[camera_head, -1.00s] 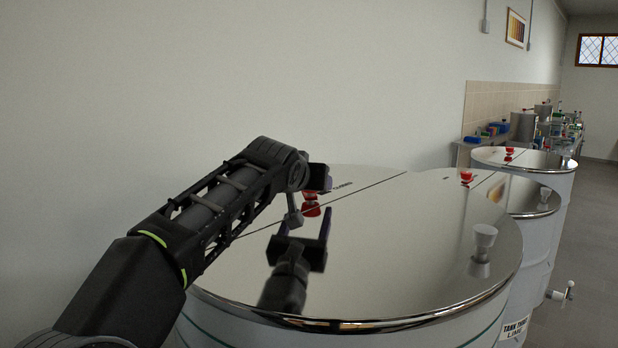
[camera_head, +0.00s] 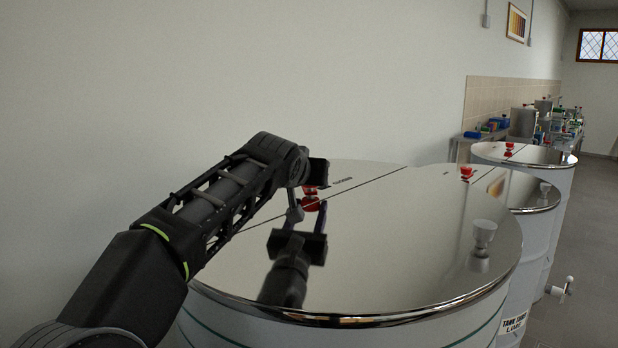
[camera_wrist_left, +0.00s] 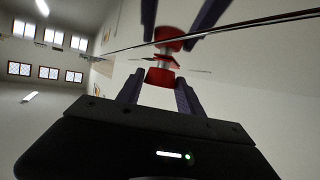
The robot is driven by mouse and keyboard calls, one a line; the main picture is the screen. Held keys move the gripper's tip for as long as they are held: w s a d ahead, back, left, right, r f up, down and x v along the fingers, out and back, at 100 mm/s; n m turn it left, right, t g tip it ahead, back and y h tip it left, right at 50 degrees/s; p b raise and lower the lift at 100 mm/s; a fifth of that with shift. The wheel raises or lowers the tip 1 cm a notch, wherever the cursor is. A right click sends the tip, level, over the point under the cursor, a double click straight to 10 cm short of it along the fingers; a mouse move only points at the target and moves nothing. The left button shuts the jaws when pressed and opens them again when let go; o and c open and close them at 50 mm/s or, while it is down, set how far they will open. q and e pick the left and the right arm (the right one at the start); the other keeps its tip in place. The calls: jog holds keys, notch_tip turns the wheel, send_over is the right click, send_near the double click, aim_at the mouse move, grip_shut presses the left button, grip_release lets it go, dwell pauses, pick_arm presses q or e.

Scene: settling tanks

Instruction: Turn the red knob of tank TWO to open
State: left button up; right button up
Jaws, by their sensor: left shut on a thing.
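The nearest tank has a round mirror-like lid (camera_head: 400,260) with a dark line across it and small lettering that looks like CLOSED. Its red knob (camera_head: 310,190) stands on the lid's far left part, with its reflection just below. My left gripper (camera_head: 316,177) reaches in from the left and partly hides the knob. In the left wrist view the two fingers of my left gripper (camera_wrist_left: 159,80) are on either side of the red knob (camera_wrist_left: 160,76), shut on it; knob and fingers are mirrored above. Which way the knob points is too small to tell. My right gripper is not in view.
More tanks with red knobs (camera_head: 466,172) stand behind; a label (camera_head: 514,325) reading TANK THREE LIME appears at the near tank's right edge. A plain wall is at the left, and floor is free at the right.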

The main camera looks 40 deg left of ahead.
pick_arm(q)
jog(key=shift+c, duration=0.3)
jog(key=shift+w+d+f+n+g+y+b, duration=0.1)
jog(key=shift+n+g+y+b, duration=0.25)
jog(key=shift+n+y+b, duration=0.2)
jog(key=shift+w+d+f+n+g+y+b, duration=0.1)
jog(key=shift+n+g+y+b, duration=0.25)
jog(key=shift+n+y+b, duration=0.15)
jog(key=shift+d+r+n+g+y, duration=0.15)
jog(key=shift+n+g+y, duration=0.35)
jog(key=shift+n+y, duration=0.2)
jog(key=n+g+y, duration=0.1)
jog(key=n+g+y+p, duration=0.1)
jog(key=n, duration=0.1)
jog(key=shift+w+r+g, duration=0.15)
jog(key=shift+w+g, duration=0.05)
jog(key=shift+g, duration=0.2)
jog(key=shift+n+g+y+p, duration=0.35)
jog(key=shift+n+g+p, duration=0.05)
jog(key=shift+n+g, duration=0.2)
jog(key=o, duration=1.3)
